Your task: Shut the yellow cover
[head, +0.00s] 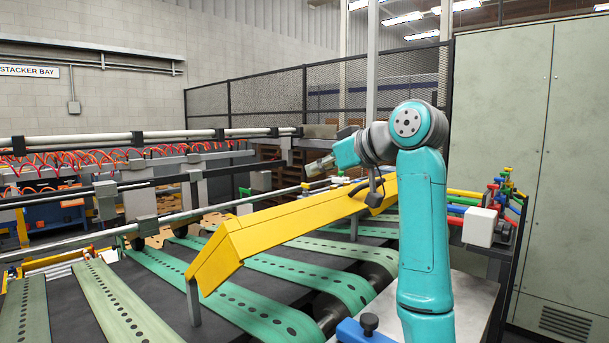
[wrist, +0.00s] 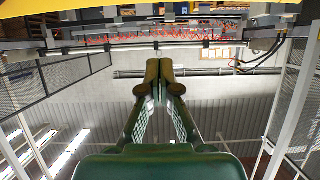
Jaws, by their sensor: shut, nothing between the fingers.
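The yellow cover (head: 290,225) is a long angled bar that runs from near left to far right above the green belts. Grey posts stand under it. Its edge also shows along the top of the wrist view (wrist: 150,8). My gripper (head: 312,169) is above the cover's far part in the head view, pointing left, apart from it as far as I can tell. In the wrist view my gripper's fingertips (wrist: 159,68) meet with nothing between them. The cover's far end is partly hidden behind my arm.
Green perforated belts (head: 120,302) run below the cover. Grey rails (head: 200,208) and red coiled hoses (head: 110,155) are at the left. A white box (head: 480,227) and coloured fittings are at the right, before a tall pale cabinet (head: 545,160). Air above the cover's near end is free.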

